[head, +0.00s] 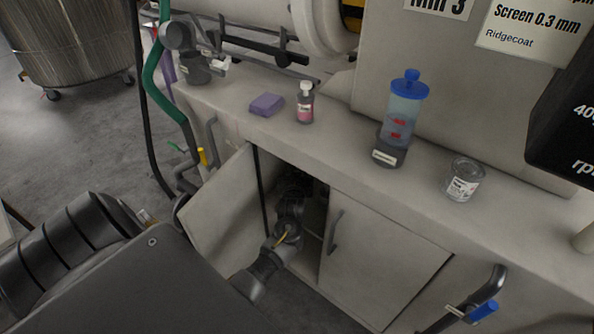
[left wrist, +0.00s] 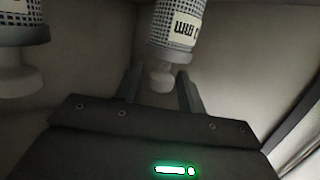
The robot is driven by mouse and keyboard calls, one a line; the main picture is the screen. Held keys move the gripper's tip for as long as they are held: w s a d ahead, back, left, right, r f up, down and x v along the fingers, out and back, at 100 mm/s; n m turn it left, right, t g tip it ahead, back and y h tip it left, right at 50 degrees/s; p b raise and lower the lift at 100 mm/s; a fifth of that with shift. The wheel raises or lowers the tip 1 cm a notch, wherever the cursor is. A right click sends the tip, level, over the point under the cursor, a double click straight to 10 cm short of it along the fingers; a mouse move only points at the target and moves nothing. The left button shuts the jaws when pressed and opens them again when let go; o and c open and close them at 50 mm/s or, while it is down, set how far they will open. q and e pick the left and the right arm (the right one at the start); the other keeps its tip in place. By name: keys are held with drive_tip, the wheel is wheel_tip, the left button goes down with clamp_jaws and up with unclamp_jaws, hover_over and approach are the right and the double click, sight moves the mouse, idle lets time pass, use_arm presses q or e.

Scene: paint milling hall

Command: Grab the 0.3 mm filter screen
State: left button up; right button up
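In the left wrist view, a mesh cylinder screen (left wrist: 175,28) with a pale label and a pale knob (left wrist: 160,75) stands ahead of my left gripper (left wrist: 159,80). The label appears upside down; it shows "mm", but its number is cut off. The fingers are open, one on each side of the knob; I cannot tell whether they touch it. A second mesh screen (left wrist: 15,22) with a similar knob is at the upper left, its label out of sight. In the head view, my left arm reaches into the open cabinet, and its fingers are hidden in shadow. My right gripper is not in view.
The cabinet door (head: 222,210) stands open left of my arm; another door (head: 375,255) is shut. On the ledge are a purple cloth (head: 266,105), a small bottle (head: 305,105), a blue-lidded container (head: 405,105) and a can (head: 463,182). A sign (head: 535,28) reads "Screen 0.3 mm".

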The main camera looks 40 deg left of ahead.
use_arm(q)
clamp_jaws()
